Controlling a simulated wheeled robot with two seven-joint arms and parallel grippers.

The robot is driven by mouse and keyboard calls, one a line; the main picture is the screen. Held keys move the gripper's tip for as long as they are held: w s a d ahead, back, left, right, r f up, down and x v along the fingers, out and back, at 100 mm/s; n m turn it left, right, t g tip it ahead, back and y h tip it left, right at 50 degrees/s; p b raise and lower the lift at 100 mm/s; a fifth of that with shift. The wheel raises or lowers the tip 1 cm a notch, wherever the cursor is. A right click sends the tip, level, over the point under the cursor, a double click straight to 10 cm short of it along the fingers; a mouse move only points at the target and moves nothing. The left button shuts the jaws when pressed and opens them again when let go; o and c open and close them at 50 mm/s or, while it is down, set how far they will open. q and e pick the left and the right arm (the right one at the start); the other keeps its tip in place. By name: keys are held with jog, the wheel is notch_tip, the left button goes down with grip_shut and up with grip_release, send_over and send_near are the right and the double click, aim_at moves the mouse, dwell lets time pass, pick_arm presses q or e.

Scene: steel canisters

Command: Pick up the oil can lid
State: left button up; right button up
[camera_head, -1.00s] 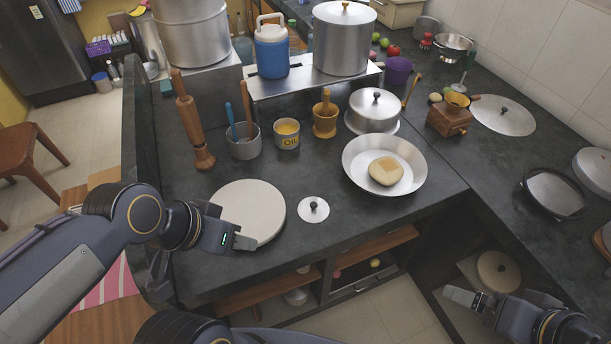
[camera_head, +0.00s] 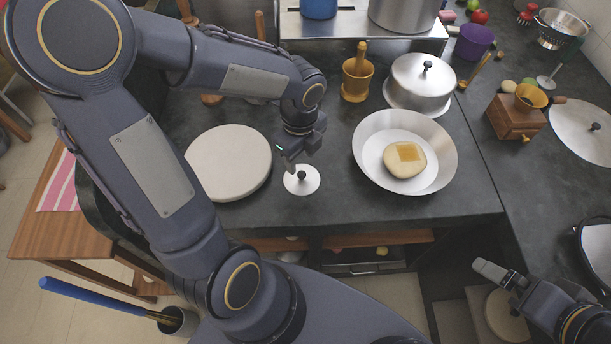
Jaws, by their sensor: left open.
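The oil can lid (camera_head: 302,186) is a small white disc with a dark knob. It lies flat on the dark counter between the round pale board and the wide metal pan. My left gripper (camera_head: 292,164) is open, pointing down right at the lid's knob and the lid's far edge. I cannot tell whether a finger touches the knob. The oil can is hidden behind my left arm. My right gripper (camera_head: 494,274) is low at the right, in front of the counter and away from the lid; its jaw opening is unclear.
The pale round board (camera_head: 228,163) lies close to the left of the lid. The metal pan (camera_head: 438,160) with a bread-like piece (camera_head: 405,159) stands to the right. A mortar (camera_head: 357,82) and a covered pot (camera_head: 419,84) stand behind. The counter in front of the lid is clear.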

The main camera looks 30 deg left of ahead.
aim_at(302, 173)
pick_arm(q)
notch_tip(302, 173, down, 6)
jog(key=shift+d+r, duration=0.1)
jog(key=shift+r, duration=0.15)
jog(key=shift+c, duration=0.4)
grip_shut()
